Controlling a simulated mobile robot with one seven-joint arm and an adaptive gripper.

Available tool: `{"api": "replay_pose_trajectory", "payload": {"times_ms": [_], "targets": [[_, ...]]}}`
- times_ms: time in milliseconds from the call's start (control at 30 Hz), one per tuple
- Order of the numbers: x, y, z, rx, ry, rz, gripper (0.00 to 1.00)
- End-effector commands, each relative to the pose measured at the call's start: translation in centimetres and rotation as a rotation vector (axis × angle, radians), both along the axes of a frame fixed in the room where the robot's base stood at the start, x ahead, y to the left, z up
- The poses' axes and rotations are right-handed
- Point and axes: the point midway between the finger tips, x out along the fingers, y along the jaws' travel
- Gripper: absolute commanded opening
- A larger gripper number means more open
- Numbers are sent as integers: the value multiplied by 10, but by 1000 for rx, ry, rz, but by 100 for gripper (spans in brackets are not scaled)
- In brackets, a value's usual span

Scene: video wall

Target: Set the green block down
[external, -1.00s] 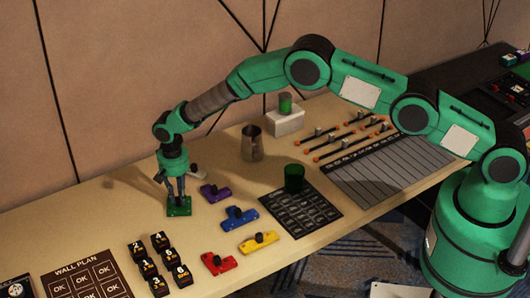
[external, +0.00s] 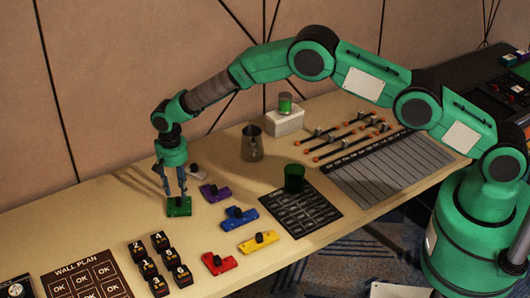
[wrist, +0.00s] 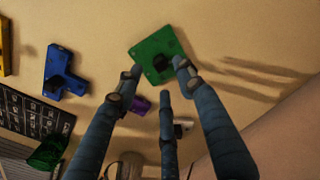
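The green block (external: 179,208) lies flat on the pale table, to the left of the other coloured blocks. In the wrist view the green block (wrist: 150,46) is a green plate with a dark knob at its middle. My gripper (external: 175,194) is just above it with its fingers pointing down. In the wrist view my gripper (wrist: 160,75) has its fingertips spread apart around the knob, with a gap between them. The fingers look open and clear of the block.
A purple block (external: 214,193), a blue block (external: 239,218), a yellow block (external: 258,243) and a red block (external: 217,263) lie to the right and front. Several black numbered cubes (external: 160,268) stand in front. A metal cup (external: 252,146) stands behind. The table left of the green block is clear.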

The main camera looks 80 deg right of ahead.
Motion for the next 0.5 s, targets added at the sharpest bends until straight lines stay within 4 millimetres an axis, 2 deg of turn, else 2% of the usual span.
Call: {"api": "replay_pose_trajectory", "payload": {"times_ms": [33, 300, 500], "targets": [[0, 0, 10, 0, -1, 0, 38], [0, 0, 54, 1, -1, 0, 38], [0, 0, 74, 0, 0, 0, 38]]}}
